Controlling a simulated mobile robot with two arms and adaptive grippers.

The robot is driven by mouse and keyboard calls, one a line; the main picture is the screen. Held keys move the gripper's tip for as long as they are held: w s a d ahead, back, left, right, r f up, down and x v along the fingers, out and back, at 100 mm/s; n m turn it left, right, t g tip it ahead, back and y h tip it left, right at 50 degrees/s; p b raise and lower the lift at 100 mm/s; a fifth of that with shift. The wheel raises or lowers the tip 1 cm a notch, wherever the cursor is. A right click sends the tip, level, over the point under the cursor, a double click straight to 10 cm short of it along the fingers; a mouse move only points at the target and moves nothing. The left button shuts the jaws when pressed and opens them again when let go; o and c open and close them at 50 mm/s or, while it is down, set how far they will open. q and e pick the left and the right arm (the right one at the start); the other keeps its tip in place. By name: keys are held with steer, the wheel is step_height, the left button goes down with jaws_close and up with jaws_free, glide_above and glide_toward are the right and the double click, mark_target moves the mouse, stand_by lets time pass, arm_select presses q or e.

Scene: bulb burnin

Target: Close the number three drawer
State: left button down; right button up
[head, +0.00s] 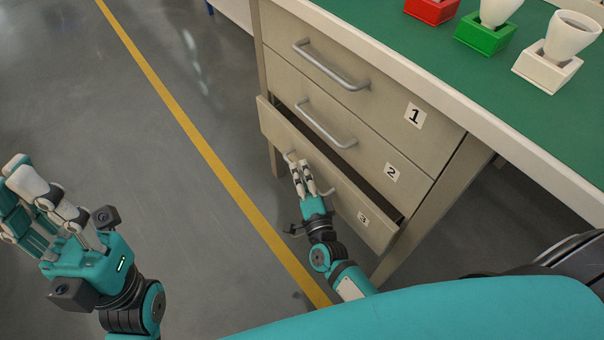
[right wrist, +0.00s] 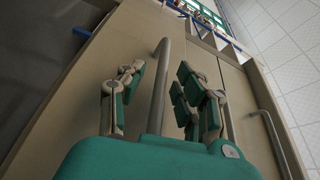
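The number three drawer (head: 363,217) is the lowest in the beige cabinet and stands partly open, its front out from the cabinet with a dark gap above it. Its grey bar handle (head: 328,192) is partly hidden by my right gripper (head: 303,177), which is at the handle. In the right wrist view the bar (right wrist: 160,88) passes between the spread fingers of my right gripper (right wrist: 158,95), with visible space on both sides. Contact cannot be told. My left gripper (head: 38,205) is open and empty, over the floor at the left, away from the cabinet.
Drawers one (head: 365,95) and two (head: 350,145) above are shut, with their own bar handles. The floor left of the cabinet is clear, with a yellow line (head: 190,128).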

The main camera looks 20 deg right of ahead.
mark_target(320, 175)
jaws_close()
steer(key=d, duration=0.2)
steer(key=w+d, duration=0.1)
steer(key=d, duration=0.1)
steer(key=shift+w+d, duration=0.1)
steer(key=shift+w, duration=0.1)
steer(key=shift+d, duration=0.1)
steer(key=shift+o, duration=0.2)
jaws_free()
